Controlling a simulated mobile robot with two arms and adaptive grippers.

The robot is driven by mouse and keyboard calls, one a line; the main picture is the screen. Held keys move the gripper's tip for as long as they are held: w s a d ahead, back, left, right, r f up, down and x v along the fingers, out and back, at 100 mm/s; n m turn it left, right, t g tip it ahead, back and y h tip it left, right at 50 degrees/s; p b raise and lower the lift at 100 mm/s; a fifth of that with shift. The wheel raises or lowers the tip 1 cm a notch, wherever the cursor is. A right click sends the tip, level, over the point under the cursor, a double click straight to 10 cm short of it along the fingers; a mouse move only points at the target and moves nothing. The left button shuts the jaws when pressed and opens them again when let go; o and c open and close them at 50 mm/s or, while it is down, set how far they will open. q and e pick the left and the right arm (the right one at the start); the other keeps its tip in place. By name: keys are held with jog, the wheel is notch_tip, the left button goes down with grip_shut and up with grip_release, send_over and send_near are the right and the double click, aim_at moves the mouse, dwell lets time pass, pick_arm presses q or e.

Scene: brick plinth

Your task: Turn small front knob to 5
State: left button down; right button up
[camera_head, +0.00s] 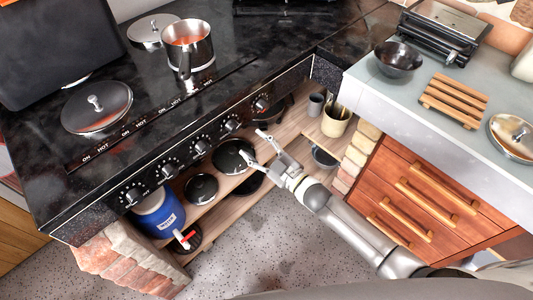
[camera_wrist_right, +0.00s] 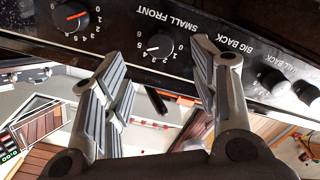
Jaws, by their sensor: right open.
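The small front knob (camera_wrist_right: 158,45) is a black dial under its "SMALL FRONT" label in the right wrist view, where it sits between my fingertips but farther off. Its white mark points left and slightly down; I cannot read the exact number. In the head view it appears to be the second knob from the right (camera_head: 231,124) on the stove's front panel. My right gripper (camera_head: 261,145) is open and empty, just in front of the panel. It also shows in the right wrist view (camera_wrist_right: 155,60), apart from the knob. My left gripper is not in view.
A knob with a red pointer (camera_wrist_right: 70,15) and further knobs (camera_wrist_right: 270,80) flank it. The black stove (camera_head: 155,75) carries a pot (camera_head: 188,45) and lids. Pans and a blue container (camera_head: 160,213) are on shelves below. A counter (camera_head: 400,100) is at right.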

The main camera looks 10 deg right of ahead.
jog(key=shift+v, duration=2)
jog(key=s+d+f+m+g+h, duration=0.2)
jog(key=s+d+f+h, duration=0.15)
jog(key=f, duration=0.65)
jog(key=s+d+f+m+g+h, duration=0.25)
jog(key=s+d+f, duration=0.25)
jog(key=f, duration=0.5)
jog(key=s+d+f+m+g+h, duration=0.1)
jog(key=s+d+f+m+h, duration=0.25)
jog(key=f, duration=0.65)
jog(key=s+d+f+m+g, duration=0.1)
jog(key=s+f, duration=0.3)
jog(key=s, duration=0.6)
jog(key=s+d+f+m+g, duration=0.1)
jog(key=s+f+g, duration=0.3)
jog(key=s, duration=0.7)
jog(key=s+d+f+g+h, duration=0.1)
jog(key=s+f, duration=0.4)
jog(key=s, duration=0.5)
jog(key=shift+s+d+f+m+g, duration=0.4)
jog(key=shift+d+g, duration=0.1)
jog(key=shift+g, duration=0.55)
